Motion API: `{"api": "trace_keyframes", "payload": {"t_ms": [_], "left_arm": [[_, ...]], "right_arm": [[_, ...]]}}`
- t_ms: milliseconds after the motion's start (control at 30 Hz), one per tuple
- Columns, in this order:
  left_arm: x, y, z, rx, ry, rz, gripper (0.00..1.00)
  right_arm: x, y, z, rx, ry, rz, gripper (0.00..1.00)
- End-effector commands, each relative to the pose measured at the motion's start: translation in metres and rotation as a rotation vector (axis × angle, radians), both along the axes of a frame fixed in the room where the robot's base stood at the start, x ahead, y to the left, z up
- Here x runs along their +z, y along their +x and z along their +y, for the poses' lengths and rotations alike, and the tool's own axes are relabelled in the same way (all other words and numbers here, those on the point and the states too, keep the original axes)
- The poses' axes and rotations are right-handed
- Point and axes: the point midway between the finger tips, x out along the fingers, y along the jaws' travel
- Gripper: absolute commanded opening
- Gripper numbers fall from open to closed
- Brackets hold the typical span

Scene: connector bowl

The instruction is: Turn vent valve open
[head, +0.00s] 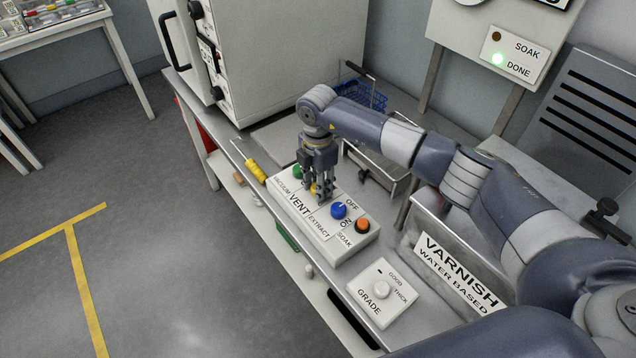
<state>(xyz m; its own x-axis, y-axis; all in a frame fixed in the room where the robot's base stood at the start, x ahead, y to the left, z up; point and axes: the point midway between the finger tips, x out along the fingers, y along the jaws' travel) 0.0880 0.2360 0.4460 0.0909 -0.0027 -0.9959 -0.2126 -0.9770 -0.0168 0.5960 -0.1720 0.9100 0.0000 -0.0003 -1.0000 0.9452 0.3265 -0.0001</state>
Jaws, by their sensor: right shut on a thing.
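The control box (337,251) on the bench carries a row of knobs labelled VACUUM, VENT, EXTRACT and SOAK. My right gripper (318,194) points down over the VENT position and is shut on the yellow vent valve knob (313,187). The fingers hide most of that knob, so its angle cannot be told. A blue knob (338,210) stands just right of the gripper, and an orange knob (362,226) sits farther right. My left gripper is not in view.
A yellow-handled tool (256,171) lies at the bench's left edge. A GRADE dial box (381,291) and a VARNISH tank (452,262) stand nearby. A blue basket (362,94) is behind my right arm. The SOAK/DONE panel (515,56) shows a green light by DONE.

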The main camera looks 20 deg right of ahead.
Motion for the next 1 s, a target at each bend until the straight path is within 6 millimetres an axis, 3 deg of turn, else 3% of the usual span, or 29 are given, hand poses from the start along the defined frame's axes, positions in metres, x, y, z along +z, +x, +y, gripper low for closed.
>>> {"api": "trace_keyframes", "payload": {"t_ms": [200,233,300,700,867,1000], "left_arm": [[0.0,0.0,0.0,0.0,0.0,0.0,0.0],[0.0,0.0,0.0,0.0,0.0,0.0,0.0],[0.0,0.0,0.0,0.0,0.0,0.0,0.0],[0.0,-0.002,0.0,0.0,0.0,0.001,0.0],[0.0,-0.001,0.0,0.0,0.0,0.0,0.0],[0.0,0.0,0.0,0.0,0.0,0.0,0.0]], "right_arm": [[0.0,0.0,0.0,-0.002,0.0,-0.001,0.07],[0.0,0.0,0.0,-0.002,0.0,-0.001,0.37],[0.0,0.0,0.0,-0.002,0.0,-0.001,0.51],[0.005,0.001,0.0,0.0,0.001,-0.002,0.51],[0.028,0.002,0.0,0.001,0.001,-0.005,0.51],[0.059,0.002,0.0,0.001,0.001,-0.005,0.51]]}}
